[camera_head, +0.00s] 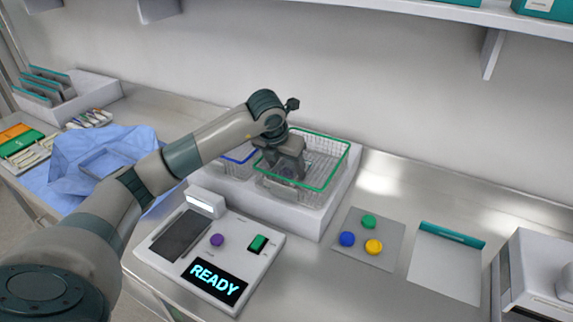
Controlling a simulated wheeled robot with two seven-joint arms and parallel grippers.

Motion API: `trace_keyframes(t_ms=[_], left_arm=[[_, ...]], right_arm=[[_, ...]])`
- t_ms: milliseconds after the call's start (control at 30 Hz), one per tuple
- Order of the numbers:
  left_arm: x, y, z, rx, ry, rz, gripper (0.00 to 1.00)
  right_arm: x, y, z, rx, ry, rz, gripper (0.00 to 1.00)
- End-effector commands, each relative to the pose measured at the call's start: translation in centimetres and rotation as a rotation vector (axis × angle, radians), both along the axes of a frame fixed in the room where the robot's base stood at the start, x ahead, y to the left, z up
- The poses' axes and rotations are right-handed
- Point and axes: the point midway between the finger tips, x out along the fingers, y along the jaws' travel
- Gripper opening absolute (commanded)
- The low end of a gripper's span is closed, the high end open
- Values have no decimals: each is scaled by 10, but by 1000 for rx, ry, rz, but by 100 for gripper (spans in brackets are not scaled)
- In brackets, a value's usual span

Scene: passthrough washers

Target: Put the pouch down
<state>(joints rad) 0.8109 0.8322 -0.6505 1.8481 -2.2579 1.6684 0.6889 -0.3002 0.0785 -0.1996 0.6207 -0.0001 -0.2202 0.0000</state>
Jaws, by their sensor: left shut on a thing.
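My left gripper (289,172) reaches down into the green-rimmed wire basket (335,165). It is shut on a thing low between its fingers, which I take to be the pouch. The fingers and the basket mesh hide most of it, so its shape and whether it touches the basket floor cannot be told. A flat white sheet with a teal band (446,265) lies on the counter at the right, apart from the gripper. My right gripper is not in view.
A blue-rimmed basket (238,154) stands beside the green one, partly behind my arm. In front is a control box reading READY (214,280). A grey mat (385,225) holds blue, green and yellow discs. Blue cloth (65,180) lies at left. A shelf hangs above.

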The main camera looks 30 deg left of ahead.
Motion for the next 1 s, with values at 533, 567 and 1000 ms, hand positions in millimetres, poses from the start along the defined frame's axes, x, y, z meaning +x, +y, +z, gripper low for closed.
trace_keyframes(t_ms=[533,567,1000], left_arm=[[0,0,-1,0,0,1,79],[0,0,-1,0,0,1,79],[-10,0,25,0,-4,0,79]], right_arm=[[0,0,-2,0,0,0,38],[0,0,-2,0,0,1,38],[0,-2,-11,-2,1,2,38]])
